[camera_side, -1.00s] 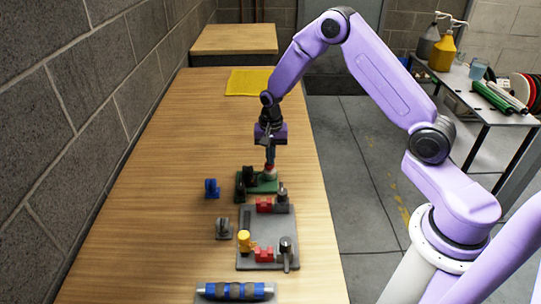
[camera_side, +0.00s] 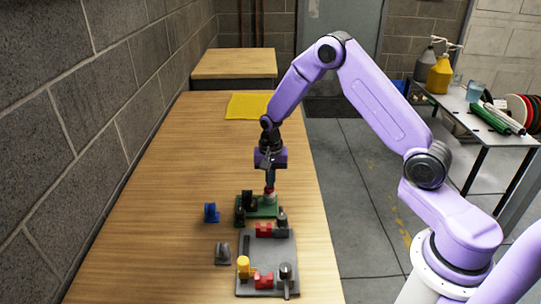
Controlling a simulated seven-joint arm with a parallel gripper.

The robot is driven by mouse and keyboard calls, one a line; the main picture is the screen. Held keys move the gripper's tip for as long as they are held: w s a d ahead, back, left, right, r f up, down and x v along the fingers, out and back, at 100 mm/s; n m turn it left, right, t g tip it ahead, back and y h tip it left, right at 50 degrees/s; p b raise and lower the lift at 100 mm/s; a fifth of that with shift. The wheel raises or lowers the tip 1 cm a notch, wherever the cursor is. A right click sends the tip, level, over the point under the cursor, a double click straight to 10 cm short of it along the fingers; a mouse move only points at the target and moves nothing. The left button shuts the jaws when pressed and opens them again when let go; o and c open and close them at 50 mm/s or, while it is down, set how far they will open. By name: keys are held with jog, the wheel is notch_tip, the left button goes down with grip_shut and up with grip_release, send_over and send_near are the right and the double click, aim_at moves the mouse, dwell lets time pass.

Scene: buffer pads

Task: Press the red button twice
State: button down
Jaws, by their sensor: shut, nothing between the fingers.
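The red button (camera_side: 269,191) is a small red spot above a pale collar on the green base (camera_side: 262,211), near the middle of the table. My gripper (camera_side: 270,183) points straight down over it, shut and empty. Its fingertips are at the top of the button and partly cover it. I cannot tell whether they touch it or how far the button is pressed.
Dark blocks (camera_side: 248,199) stand on the green base just left of the button. A grey board (camera_side: 268,248) with red, yellow and dark parts lies in front. A blue piece (camera_side: 211,212) and a grey piece (camera_side: 222,253) stand left. A yellow mat (camera_side: 248,106) lies behind; the table between is clear.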

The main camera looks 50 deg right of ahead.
notch_tip(320, 180, up, 12)
dwell(0.4)
jog(key=shift+r, duration=0.1)
dwell(0.6)
jog(key=s+a+r+n, duration=0.3)
jog(key=s+a+n, duration=0.2)
jog(key=s, duration=0.2)
jog(key=s+a+r+n, duration=0.2)
jog(key=s+a+n, duration=0.25)
jog(key=s, duration=0.35)
jog(key=s+d+n, duration=0.1)
jog(key=s+n, duration=0.5)
jog(key=s, duration=0.4)
jog(key=s+d+r+n, duration=0.1)
jog(key=s+n, duration=0.5)
jog(key=s, duration=0.4)
jog(key=shift+d+r, duration=0.3)
jog(key=shift+d, duration=0.05)
jog(key=c, duration=1.8)
grip_release()
